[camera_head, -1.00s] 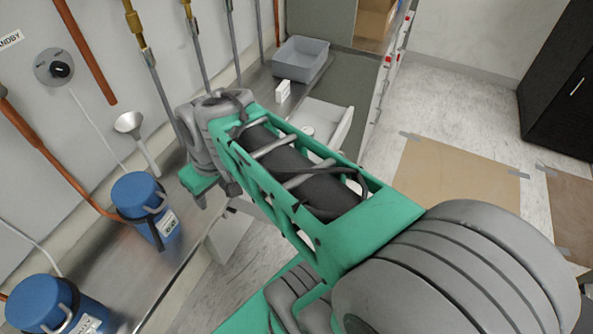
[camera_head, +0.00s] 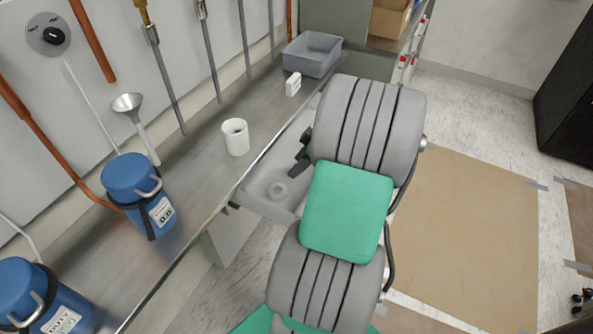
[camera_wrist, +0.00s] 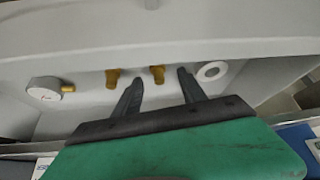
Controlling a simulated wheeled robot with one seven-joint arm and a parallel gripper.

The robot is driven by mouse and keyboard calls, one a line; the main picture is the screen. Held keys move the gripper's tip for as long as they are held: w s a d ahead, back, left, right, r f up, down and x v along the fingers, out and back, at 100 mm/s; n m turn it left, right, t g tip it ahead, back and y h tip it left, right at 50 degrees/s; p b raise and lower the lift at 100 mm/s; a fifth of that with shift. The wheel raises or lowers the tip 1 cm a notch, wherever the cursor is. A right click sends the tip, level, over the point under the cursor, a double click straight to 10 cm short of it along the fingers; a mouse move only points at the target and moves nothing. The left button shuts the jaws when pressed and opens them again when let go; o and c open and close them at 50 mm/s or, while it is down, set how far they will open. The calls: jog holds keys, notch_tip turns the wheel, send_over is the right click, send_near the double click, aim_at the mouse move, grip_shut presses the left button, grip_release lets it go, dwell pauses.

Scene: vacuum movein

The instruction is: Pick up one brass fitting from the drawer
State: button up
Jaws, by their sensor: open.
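The drawer (camera_head: 256,190) is open below the bench edge in the head view, partly hidden by my arm. In the wrist view the drawer's pale wall (camera_wrist: 160,42) crosses the upper part. One brass fitting (camera_wrist: 157,74) stands between the tips of my gripper (camera_wrist: 160,76), which is open and empty. A second brass fitting (camera_wrist: 112,78) stands just left of the left finger. Whether the fingers are level with the fittings is unclear. In the head view the dark fingers of my gripper (camera_head: 300,163) show over the drawer, and the fittings are hidden.
A white ring (camera_wrist: 211,71) lies right of the right finger.

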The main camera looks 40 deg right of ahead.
jog(key=shift+x, duration=0.85)
jog(key=shift+r, duration=0.1)
grip_shut()
